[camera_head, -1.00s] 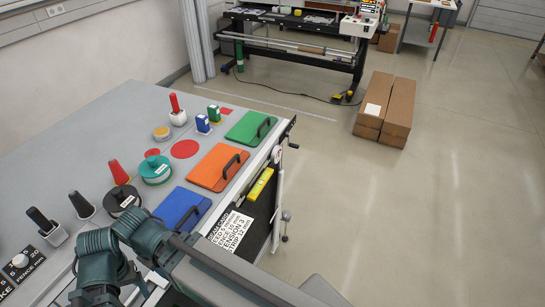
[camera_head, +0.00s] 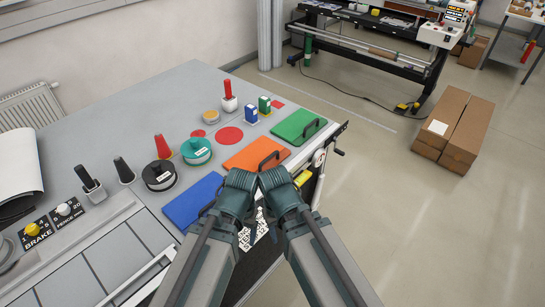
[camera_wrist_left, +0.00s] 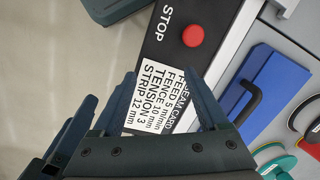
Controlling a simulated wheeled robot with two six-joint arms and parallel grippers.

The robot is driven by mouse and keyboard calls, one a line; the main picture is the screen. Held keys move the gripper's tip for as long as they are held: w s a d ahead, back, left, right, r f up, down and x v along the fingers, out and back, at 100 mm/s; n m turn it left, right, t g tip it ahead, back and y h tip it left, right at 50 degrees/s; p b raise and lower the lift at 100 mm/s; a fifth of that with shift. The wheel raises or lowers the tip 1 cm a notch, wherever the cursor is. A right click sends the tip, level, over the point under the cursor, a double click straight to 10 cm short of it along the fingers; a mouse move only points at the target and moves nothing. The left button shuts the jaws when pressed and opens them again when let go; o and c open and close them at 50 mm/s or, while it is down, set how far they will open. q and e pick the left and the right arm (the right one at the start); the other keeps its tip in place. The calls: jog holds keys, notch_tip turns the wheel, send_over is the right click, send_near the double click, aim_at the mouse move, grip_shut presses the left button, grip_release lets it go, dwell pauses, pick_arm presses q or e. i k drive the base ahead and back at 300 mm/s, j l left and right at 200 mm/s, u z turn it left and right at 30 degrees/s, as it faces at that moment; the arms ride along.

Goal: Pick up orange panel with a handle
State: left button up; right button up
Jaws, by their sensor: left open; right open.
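The orange panel (camera_head: 246,157) lies flat near the table's right edge, between the blue panel and the green panel. Its black handle (camera_head: 268,160) stands up at its right side. My two arms come up from the bottom and partly cover its near edge. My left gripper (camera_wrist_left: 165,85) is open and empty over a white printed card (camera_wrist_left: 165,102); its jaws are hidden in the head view. The orange panel is not in the left wrist view. My right wrist (camera_head: 278,185) is just right of the left one, near the panel; its fingertips are hidden.
The blue panel (camera_head: 190,204) is nearer and the green panel (camera_head: 297,125) farther along the table. A red stop button (camera_wrist_left: 193,36) is by the card. Cardboard boxes (camera_head: 466,136) stand on the floor.

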aim_at(264, 153)
jog(key=i+l+u, duration=0.1)
jog(key=l, duration=0.5)
jog(key=i+l+u, duration=0.15)
jog(key=l, duration=0.45)
jog(key=l+u, duration=0.1)
jog(key=l, duration=0.55)
